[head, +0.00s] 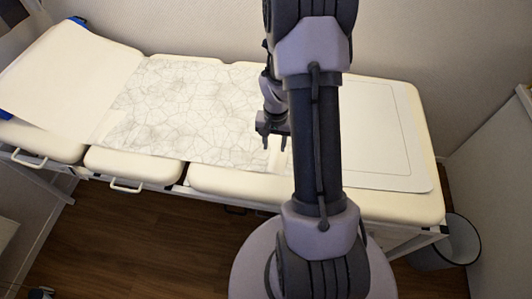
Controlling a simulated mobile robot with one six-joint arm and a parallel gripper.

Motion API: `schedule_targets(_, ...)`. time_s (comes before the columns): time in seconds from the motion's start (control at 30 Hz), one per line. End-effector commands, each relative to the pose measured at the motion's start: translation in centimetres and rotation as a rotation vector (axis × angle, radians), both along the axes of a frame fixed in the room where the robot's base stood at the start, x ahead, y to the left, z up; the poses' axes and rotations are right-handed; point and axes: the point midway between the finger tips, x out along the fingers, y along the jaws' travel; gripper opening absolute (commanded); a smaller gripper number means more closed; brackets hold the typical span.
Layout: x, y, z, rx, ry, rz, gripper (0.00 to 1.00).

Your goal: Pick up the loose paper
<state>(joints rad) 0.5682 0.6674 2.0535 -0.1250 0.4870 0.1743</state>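Paper lies on a padded cream examination table (235,184). A large grey-white sheet with a crackle pattern (185,105) covers the middle. A plain white sheet (70,75) lies over the raised left end. Another white sheet with a thin outline (375,130) lies on the right part, partly hidden by my arm. I cannot tell which of them is the loose paper. My gripper (275,146) points down over the right edge of the patterned sheet. Its two fingers are apart with nothing visible between them. I cannot tell whether they touch the paper.
A round bin (455,243) stands on the floor by the table's right end. A white cabinet or panel (495,170) is at the far right. A wall runs behind the table.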

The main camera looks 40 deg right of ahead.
Motion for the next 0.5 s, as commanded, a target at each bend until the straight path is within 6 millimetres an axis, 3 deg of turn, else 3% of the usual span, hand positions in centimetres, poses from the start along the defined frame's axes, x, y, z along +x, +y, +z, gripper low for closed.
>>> schedule_targets(0.03,0.0,0.1,-2.0,0.002,0.003,0.001,0.40)
schedule_targets(0.1,0.0,0.1,-3.6,0.002,0.001,0.000,0.40)
schedule_targets(0.37,0.0,0.0,-6.4,0.000,0.000,0.000,0.40)
schedule_targets(0.5,0.0,-0.4,-9.3,0.002,0.001,0.000,0.40)
